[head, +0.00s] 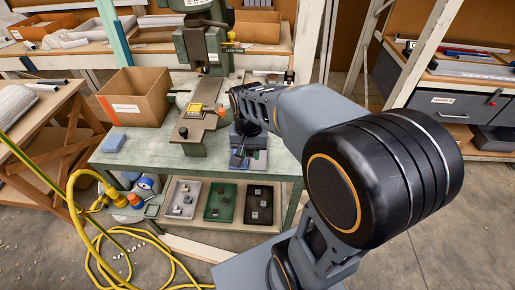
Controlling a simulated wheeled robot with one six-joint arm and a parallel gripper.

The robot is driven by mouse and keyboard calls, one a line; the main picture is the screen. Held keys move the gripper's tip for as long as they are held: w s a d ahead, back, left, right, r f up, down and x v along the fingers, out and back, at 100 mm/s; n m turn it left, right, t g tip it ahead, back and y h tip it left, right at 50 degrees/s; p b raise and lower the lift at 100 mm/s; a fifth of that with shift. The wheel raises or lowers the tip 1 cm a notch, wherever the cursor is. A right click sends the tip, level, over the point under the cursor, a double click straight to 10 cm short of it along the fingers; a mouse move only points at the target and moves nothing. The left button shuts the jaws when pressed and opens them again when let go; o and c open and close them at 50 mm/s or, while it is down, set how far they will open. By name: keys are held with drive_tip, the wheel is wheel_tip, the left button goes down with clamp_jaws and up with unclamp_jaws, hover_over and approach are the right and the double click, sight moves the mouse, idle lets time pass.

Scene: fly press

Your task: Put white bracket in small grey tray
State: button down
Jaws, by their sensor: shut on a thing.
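My gripper (239,158) points down over the right part of the green workbench, beside the press. It is small and dark in the head view. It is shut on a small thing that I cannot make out. I cannot pick out the white bracket with certainty. A light grey tray (170,212) with several small parts sits on the low shelf at the left of a row of trays. Small grey and purplish shapes (259,161) show on the bench by my gripper, partly hidden by it. I cannot tell whether one is a small tray.
A green tray (221,217) and a black tray (254,225) hold small parts on the low shelf. A cardboard box (138,98) and a blue block (113,143) are at left. A yellow hose (90,245) lies on the floor.

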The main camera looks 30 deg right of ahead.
drive_tip(key=w+d+f, duration=0.4)
drive_tip(key=w+f, duration=0.1)
drive_tip(key=w+d+f, duration=0.2)
drive_tip(key=w+d, duration=0.1)
drive_tip(key=shift+w+f, duration=0.25)
drive_tip(key=shift+f, duration=0.1)
drive_tip(key=shift+w+d+f, duration=0.35)
drive_tip(key=shift+w+f, duration=0.05)
drive_tip(key=shift+f, duration=1.85)
drive_tip(key=shift+f, duration=0.2)
drive_tip(key=c, duration=0.8)
unclamp_jaws()
